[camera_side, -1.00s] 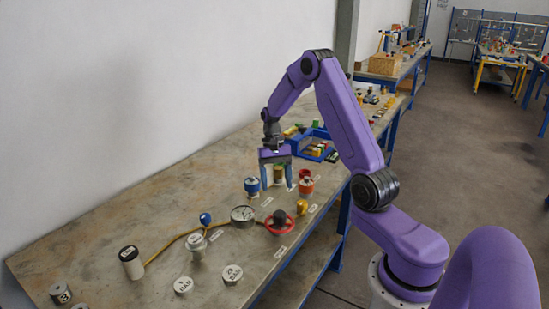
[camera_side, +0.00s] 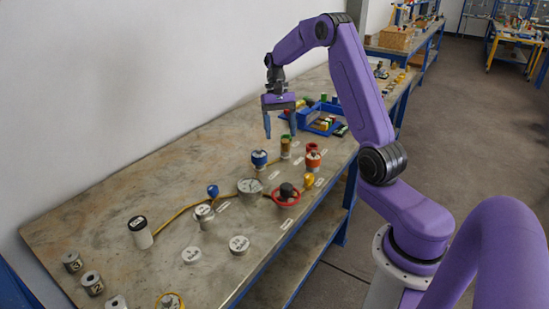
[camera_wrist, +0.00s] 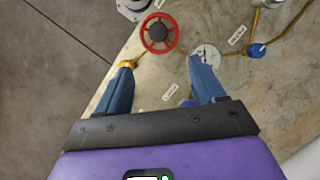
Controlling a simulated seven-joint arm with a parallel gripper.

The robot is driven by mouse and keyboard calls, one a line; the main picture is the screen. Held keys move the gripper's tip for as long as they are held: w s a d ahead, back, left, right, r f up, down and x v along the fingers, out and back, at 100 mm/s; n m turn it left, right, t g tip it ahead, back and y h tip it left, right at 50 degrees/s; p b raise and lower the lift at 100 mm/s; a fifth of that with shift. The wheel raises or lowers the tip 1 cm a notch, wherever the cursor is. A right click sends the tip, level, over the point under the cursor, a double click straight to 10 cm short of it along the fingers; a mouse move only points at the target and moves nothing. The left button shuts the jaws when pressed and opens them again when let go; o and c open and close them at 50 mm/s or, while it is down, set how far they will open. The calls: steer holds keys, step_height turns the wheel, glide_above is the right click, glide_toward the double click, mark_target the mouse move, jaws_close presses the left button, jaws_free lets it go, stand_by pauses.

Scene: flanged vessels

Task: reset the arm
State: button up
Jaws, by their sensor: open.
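My gripper (camera_side: 280,134) is open and empty, raised above the workbench (camera_side: 130,195) in the side view. Its two blue fingers point down, above and behind a brown cylinder with a green top (camera_side: 285,148). A blue-topped vessel (camera_side: 259,160) and an orange-topped vessel (camera_side: 313,160) stand near it on the bench. In the wrist view the fingers of my gripper (camera_wrist: 162,66) are spread, with nothing held between them. A red handwheel (camera_wrist: 158,34) and a round gauge (camera_wrist: 206,56) lie beyond them; the handwheel also shows in the side view (camera_side: 286,196).
A blue tray (camera_side: 296,121) with small parts sits behind my gripper. A white cylinder with a black top (camera_side: 140,233) and round discs stand at the front left. A yellow hose (camera_side: 172,222) crosses the bench. A wall runs along the left.

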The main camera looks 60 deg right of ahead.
steer(key=s+a+r+n+h, duration=0.1)
steer(key=s+a+n, duration=0.2)
steer(key=a, duration=0.4)
steer(key=s+a+r+n+t+h, duration=0.1)
steer(key=s+a+r+n, duration=0.2)
steer(key=a, duration=0.4)
steer(key=s+a+n+h, duration=0.1)
steer(key=s+a+n, duration=0.25)
steer(key=a, duration=0.25)
steer(key=s+a+n+t, duration=0.1)
steer(key=s+a+n, duration=0.1)
steer(key=s+n, duration=0.4)
steer(key=s+a+f+n+t, duration=0.1)
steer(key=s+n, duration=0.4)
steer(key=s, duration=0.8)
steer(key=shift+a+n, duration=0.35)
steer(key=shift+a, duration=0.45)
